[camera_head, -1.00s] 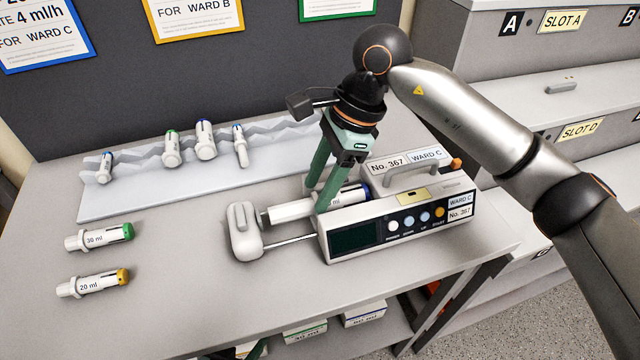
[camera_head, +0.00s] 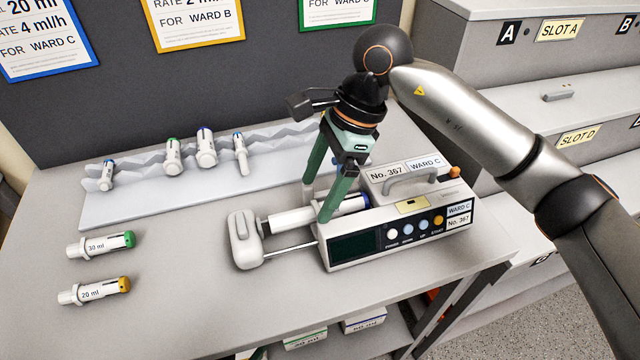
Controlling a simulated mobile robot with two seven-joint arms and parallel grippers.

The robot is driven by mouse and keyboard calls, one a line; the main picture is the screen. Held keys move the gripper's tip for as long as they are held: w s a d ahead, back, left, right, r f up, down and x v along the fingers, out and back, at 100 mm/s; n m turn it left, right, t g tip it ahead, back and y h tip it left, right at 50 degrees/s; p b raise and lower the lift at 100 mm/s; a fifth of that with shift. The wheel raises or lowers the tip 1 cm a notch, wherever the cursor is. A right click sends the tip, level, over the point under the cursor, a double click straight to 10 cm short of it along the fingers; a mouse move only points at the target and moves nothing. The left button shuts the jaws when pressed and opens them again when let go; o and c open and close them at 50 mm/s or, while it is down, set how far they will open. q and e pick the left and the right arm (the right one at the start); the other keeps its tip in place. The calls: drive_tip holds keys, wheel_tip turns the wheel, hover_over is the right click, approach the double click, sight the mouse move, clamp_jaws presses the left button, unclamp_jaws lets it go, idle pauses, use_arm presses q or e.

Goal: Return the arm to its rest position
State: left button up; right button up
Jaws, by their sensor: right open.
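My right arm (camera_head: 470,115) comes in from the right and reaches over the infusion pump (camera_head: 400,235). My right gripper (camera_head: 316,205) points down at the pump with its green fingers apart. The fingers are at the syringe (camera_head: 295,218) that lies along the back of the pump, and they partly hide it. The syringe has a dark blue end at its right. The pump's pusher block (camera_head: 244,238) stands at its left end on a thin rod. The pump reads No. 367 and WARD C. My left gripper does not show.
A wavy rack (camera_head: 130,205) with several syringes stands at the back of the table (camera_head: 190,325). A green-capped 30 ml syringe (camera_head: 100,244) and a yellow-capped 20 ml syringe (camera_head: 94,291) lie at the left. Shelves with slot A (camera_head: 560,27) stand at the right.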

drive_tip(key=shift+r, duration=0.1)
wheel_tip(320, 180, up, 7)
drive_tip(key=p, duration=0.4)
idle(0.9)
idle(0.9)
